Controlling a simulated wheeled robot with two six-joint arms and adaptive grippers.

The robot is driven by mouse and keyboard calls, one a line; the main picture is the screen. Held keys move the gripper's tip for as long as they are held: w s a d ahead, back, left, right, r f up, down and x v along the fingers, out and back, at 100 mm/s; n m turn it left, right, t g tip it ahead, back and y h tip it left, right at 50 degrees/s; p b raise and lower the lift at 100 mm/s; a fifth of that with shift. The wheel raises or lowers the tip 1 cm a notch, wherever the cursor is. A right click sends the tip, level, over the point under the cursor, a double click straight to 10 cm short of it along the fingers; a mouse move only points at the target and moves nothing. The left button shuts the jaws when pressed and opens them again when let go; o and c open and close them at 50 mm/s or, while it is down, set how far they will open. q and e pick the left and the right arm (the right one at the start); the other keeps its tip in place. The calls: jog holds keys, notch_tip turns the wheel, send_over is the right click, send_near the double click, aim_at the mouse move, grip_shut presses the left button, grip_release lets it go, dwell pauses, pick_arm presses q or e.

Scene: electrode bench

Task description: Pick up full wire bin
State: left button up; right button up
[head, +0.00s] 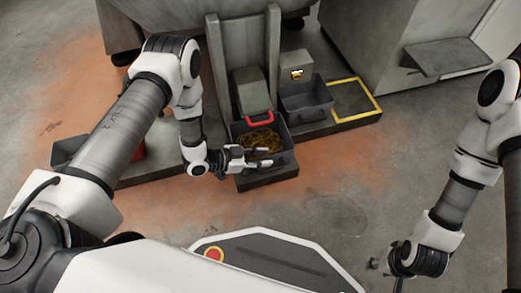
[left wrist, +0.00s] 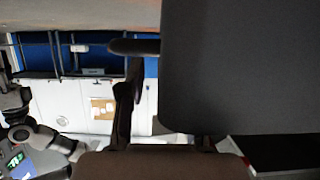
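The wire bin (head: 282,160) is a dark grey open box filled with coiled yellow wire (head: 260,141), with a red handle (head: 259,118) at its far side. It sits on a low grey base on the floor. My left gripper (head: 264,157) is at the bin's near side, its two fingers apart and pointing right. In the left wrist view, a large dark panel (left wrist: 240,70), perhaps the bin's wall, fills the right beside a finger. Whether the fingers touch the bin cannot be told. My right gripper (head: 384,274) hangs far to the right, empty, with its fingers apart.
A second grey bin (head: 306,104) stands behind to the right, apparently empty. A yellow-outlined square (head: 355,99) on the platform beside it is bare. Grey posts (head: 273,60) rise behind the wire bin. Open floor (head: 330,210) lies in front and right.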

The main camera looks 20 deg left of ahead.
pick_arm(q)
grip_shut()
jog(key=shift+r, duration=0.2)
